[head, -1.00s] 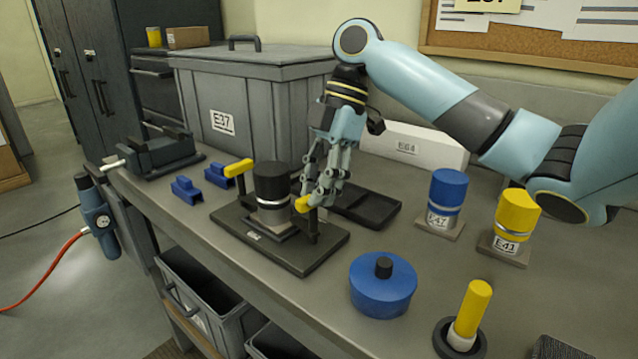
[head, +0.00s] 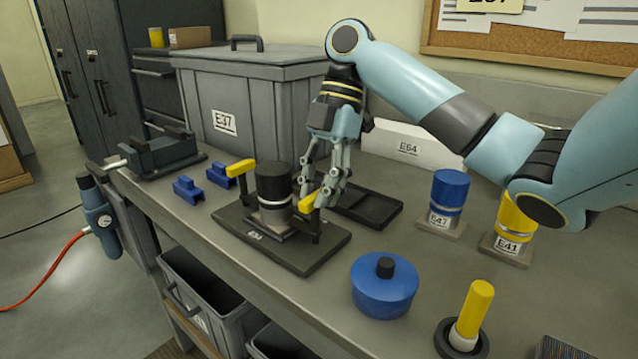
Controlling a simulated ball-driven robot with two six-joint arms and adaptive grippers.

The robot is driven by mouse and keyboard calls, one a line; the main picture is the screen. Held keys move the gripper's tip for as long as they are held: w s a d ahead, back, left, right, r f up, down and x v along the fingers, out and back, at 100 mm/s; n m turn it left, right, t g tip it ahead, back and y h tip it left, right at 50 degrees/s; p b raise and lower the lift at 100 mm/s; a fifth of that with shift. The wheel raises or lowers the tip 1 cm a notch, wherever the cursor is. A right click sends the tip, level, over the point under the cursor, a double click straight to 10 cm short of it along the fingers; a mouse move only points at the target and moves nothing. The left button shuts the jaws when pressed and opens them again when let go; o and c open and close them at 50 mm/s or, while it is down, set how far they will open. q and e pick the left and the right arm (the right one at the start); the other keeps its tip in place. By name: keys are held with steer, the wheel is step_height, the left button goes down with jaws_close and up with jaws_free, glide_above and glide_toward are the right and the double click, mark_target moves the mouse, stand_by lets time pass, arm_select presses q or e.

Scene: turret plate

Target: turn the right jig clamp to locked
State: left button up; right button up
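The jig is a dark plate (head: 318,258) on the bench with a black-topped cylinder (head: 273,183) upright in its middle. The right jig clamp (head: 308,205) has a yellow handle on a dark post, at the plate's right side; its handle slants toward the front left. The left jig clamp (head: 240,168) has a similar yellow handle on the far left side. My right gripper (head: 318,197) points down at the right clamp, its fingers apart on either side of the handle; contact is unclear. My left gripper is not in view.
A black tray (head: 375,212) lies behind the jig. A blue round lidded part (head: 384,287) and a yellow peg (head: 473,308) stand at the front right. Blue cylinder E47 (head: 449,190) and yellow cylinder E41 (head: 514,220) stand right. Grey bin E37 (head: 260,110) is behind.

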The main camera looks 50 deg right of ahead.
steer(key=shift+o, duration=1.4)
steer(key=shift+r, duration=0.1)
steer(key=d+r, duration=0.2)
steer(key=d, duration=0.5)
steer(key=w+d+r, duration=0.1)
steer(key=d+r, duration=0.1)
steer(key=d, duration=0.5)
steer(key=shift+w+r, duration=0.2)
steer(key=shift+r, duration=0.15)
steer(key=shift+a, duration=0.1)
